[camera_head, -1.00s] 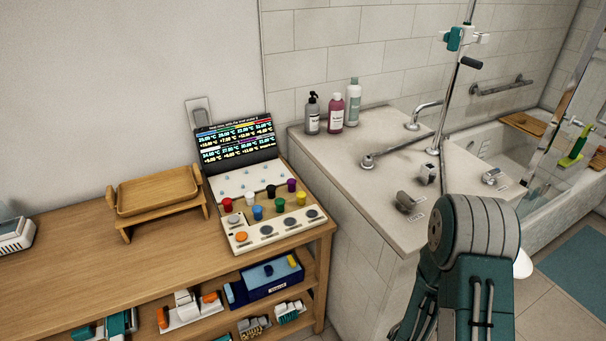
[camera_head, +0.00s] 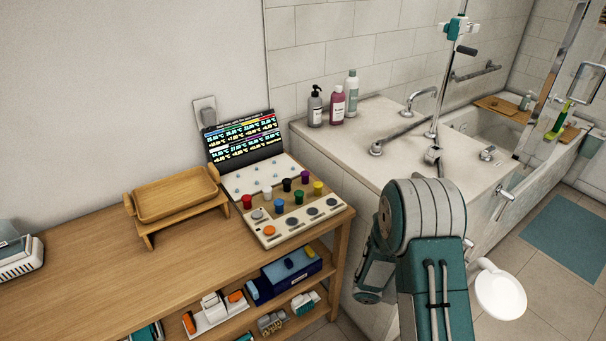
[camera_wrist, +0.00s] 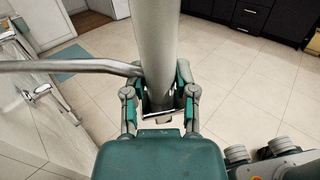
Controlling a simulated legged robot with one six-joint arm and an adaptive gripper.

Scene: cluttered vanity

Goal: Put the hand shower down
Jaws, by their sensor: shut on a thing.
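The hand shower shows its round white head (camera_head: 500,293) to the right of my arm in the head view, held in the air over the tiled floor. In the wrist view its pale, thick handle (camera_wrist: 156,45) stands between the fingers of my gripper (camera_wrist: 157,98), which is shut on it. A grey metal hose (camera_wrist: 70,66) runs left from near the grip. In the head view my gripper is hidden behind my arm. A wall rail (camera_head: 444,95) carries a teal and white holder (camera_head: 453,28) above the pale ledge (camera_head: 345,152).
A wooden shelf table (camera_head: 90,265) at left bears a control panel with coloured knobs (camera_head: 290,215) and a wooden tray (camera_head: 176,195). Bottles (camera_head: 337,105) stand on the ledge's back left. The bathtub (camera_head: 490,125) lies beyond. Floor (camera_head: 545,275) near the blue mat (camera_head: 570,238) is clear.

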